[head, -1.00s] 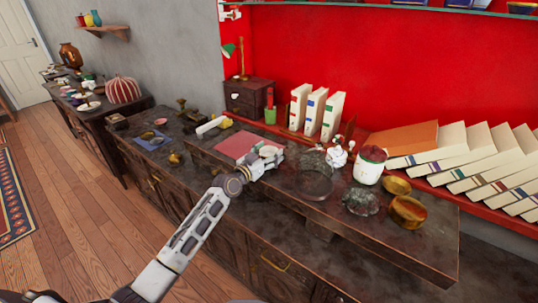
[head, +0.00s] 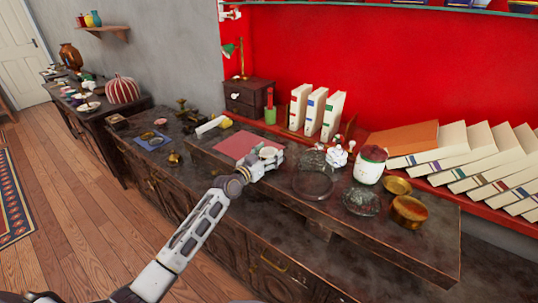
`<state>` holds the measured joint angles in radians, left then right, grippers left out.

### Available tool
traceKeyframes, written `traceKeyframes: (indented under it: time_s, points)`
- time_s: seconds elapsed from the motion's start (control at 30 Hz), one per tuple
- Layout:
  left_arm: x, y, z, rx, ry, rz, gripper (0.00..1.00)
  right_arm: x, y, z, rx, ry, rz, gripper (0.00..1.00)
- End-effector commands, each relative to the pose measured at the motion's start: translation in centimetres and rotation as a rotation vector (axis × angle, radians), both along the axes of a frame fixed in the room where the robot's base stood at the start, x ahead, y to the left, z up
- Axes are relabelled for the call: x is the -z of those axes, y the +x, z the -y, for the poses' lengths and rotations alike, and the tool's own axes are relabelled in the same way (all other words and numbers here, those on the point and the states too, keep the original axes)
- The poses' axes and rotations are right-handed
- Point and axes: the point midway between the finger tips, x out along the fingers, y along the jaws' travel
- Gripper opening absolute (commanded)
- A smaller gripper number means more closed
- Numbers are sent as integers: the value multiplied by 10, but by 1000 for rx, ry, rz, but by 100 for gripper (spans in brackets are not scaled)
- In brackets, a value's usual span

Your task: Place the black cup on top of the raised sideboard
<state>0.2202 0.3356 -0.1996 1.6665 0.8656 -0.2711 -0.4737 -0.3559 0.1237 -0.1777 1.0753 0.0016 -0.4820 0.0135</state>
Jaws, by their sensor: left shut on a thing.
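The raised sideboard (head: 395,238) is a dark wooden top standing above the lower cabinets, running from the middle to the lower right. My left gripper (head: 269,158) is over its left part, beside the red mat (head: 236,145). It is shut on a small round thing with a pale rim, taken to be the black cup (head: 268,151). Most of that thing is hidden by the jaws, and its dark outside does not show clearly. I cannot tell whether it touches the top. My right gripper is not in view.
Right of the gripper stand a clear glass dish (head: 313,186), a white jar (head: 369,167), another glass piece (head: 361,202) and a brass bowl (head: 408,211). White binders (head: 331,116) stand behind.

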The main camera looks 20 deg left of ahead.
Motion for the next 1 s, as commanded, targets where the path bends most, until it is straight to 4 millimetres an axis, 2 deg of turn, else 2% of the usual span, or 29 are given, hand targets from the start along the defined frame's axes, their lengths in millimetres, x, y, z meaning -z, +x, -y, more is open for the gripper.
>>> traceKeyframes:
  time_s: [0.1,0.13,0.27,0.77,1.0]
  points:
    - [1,0,0,0,0,1,43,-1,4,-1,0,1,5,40]
    - [1,0,0,0,0,0,73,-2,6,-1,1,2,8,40]
    - [1,0,0,0,0,0,90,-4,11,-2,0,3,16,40]
    - [-1,0,0,0,0,0,91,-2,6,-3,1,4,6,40]
    - [-9,0,0,0,-1,0,91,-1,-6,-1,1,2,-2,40]
